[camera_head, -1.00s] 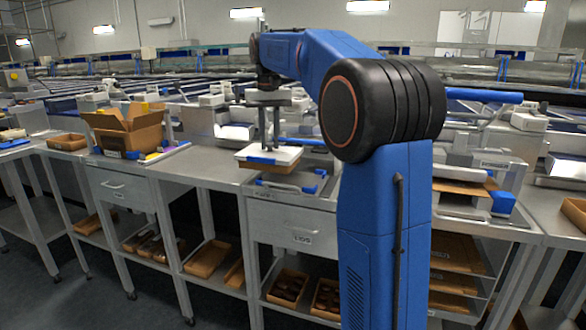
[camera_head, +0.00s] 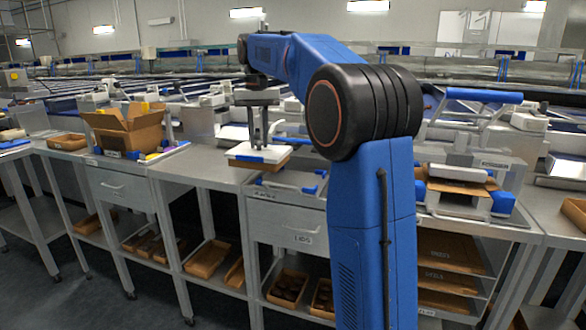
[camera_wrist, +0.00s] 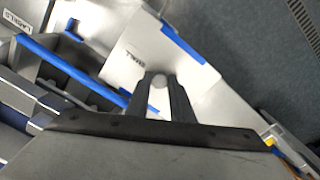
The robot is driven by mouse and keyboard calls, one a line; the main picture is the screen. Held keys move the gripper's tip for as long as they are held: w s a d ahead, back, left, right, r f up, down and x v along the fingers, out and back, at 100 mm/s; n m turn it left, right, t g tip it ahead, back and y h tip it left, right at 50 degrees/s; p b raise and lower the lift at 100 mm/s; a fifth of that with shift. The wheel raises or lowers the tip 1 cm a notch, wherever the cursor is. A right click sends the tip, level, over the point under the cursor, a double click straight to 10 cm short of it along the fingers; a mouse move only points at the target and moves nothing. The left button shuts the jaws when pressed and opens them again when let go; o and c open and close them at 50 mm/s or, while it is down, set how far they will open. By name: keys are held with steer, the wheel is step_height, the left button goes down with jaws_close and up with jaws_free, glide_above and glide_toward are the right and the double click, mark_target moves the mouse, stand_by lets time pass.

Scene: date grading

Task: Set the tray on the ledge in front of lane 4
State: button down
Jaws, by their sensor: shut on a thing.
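A tray (camera_head: 258,154) with a white top, a brown side and a blue strip on its front edge is in the middle of the head view. My gripper (camera_head: 258,143) points down and is shut on it from above. In the wrist view the white tray (camera_wrist: 140,50) shows with small dark lettering and the blue strip, and my gripper (camera_wrist: 160,82) overlaps its near part. The tray appears just above the bench front; I cannot tell whether it touches anything. I cannot read which station is lane 4.
A metal station with blue-ended handles (camera_head: 290,185) is right of the tray. An open cardboard box (camera_head: 128,128) stands to the left. Another station (camera_head: 458,195) holds a brown carton at right. Brown trays (camera_head: 207,258) lie on shelves below. Bare bench (camera_head: 205,172) shows left of the tray.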

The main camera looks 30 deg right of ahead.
steer(key=w+a, duration=0.5)
steer(key=w, duration=0.2)
steer(key=shift+w, duration=0.15)
stand_by(0.7)
steer(key=shift+a, duration=0.1)
steer(key=w+a, duration=0.5)
steer(key=w, duration=0.2)
steer(key=shift+w+a, duration=0.25)
steer(key=shift+w, duration=0.15)
stand_by(0.7)
steer(key=shift+f, duration=2.6)
stand_by(1.1)
steer(key=c, duration=1.5)
jaws_free()
